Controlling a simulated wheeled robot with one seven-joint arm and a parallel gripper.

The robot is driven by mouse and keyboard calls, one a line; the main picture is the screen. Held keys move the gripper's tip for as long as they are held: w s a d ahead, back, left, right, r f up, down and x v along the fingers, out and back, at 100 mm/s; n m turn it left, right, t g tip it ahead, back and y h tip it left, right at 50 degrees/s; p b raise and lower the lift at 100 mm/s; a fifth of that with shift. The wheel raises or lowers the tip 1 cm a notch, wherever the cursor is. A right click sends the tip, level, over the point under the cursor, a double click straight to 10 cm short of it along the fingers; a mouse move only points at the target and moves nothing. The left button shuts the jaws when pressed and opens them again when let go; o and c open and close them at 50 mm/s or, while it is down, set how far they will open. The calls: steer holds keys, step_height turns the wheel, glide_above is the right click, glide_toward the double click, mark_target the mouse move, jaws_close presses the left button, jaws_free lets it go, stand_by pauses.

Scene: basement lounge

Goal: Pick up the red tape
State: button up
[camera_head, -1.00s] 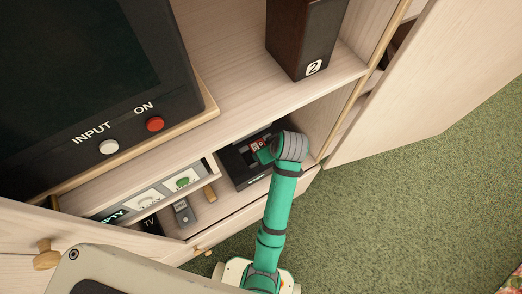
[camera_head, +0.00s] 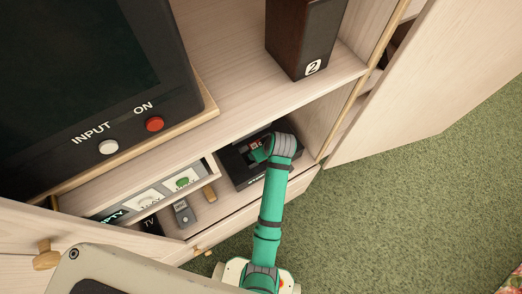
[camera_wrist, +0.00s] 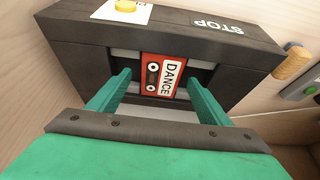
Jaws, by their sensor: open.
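The red tape (camera_wrist: 163,76) is a red and white cassette marked DANCE. It sits in a slot in the front of a black player (camera_wrist: 80,32) marked STOP. My gripper (camera_wrist: 158,78) is open in the wrist view, with one green finger on each side of the tape. Whether the fingers touch the tape or player cannot be told. In the head view my arm hides most of the gripper.
A shelf edge (camera_head: 250,93) runs above my arm. A TV (camera_head: 95,90) and a speaker (camera_head: 303,38) stand on the upper shelf. The open cabinet door (camera_head: 420,80) is at right. A grey device (camera_head: 184,212) lies left of the player.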

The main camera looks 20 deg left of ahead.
steer(key=shift+w+a+f, duration=0.15)
steer(key=shift+a+f, duration=0.1)
steer(key=shift+f, duration=0.2)
steer(key=c, duration=1.1)
steer(key=shift+r, duration=0.15)
steer(key=shift+c, duration=0.2)
